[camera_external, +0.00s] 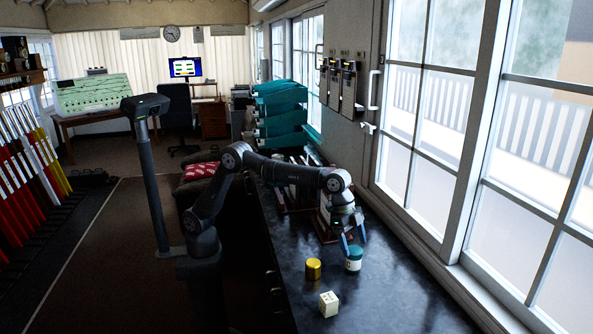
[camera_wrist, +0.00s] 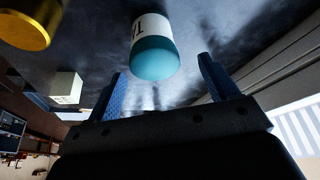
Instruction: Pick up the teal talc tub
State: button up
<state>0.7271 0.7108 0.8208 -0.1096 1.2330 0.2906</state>
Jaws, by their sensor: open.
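The teal talc tub (camera_external: 354,259) stands upright on the dark countertop in the external view. It has a white label band. In the wrist view the tub (camera_wrist: 155,55) is at the top centre, beyond the fingertips and between their lines. My gripper (camera_external: 349,241) is just above and behind the tub in the external view. Its two blue fingers are spread with nothing between them, as the wrist view also shows of the gripper (camera_wrist: 162,82).
A yellow tub (camera_external: 313,269) stands close to the left of the teal tub. A cream block (camera_external: 328,304) sits nearer the camera. Books (camera_external: 325,215) stand behind my gripper. Windows and a sill (camera_external: 435,250) bound the counter's right side. The counter's front right is clear.

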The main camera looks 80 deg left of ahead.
aim_at(359, 271)
jog(key=shift+s+x, duration=0.15)
jog(key=shift+x, duration=0.9)
jog(key=shift+s+x, duration=0.15)
jog(key=shift+x, duration=0.85)
jog(key=shift+s+x, duration=0.2)
jog(key=shift+x, duration=0.85)
jog(key=shift+a+f, duration=0.15)
jog(key=shift+a, duration=0.05)
jog(key=shift+c, duration=0.2)
jog(key=c, duration=1.1)
jog(key=shift+c, duration=0.2)
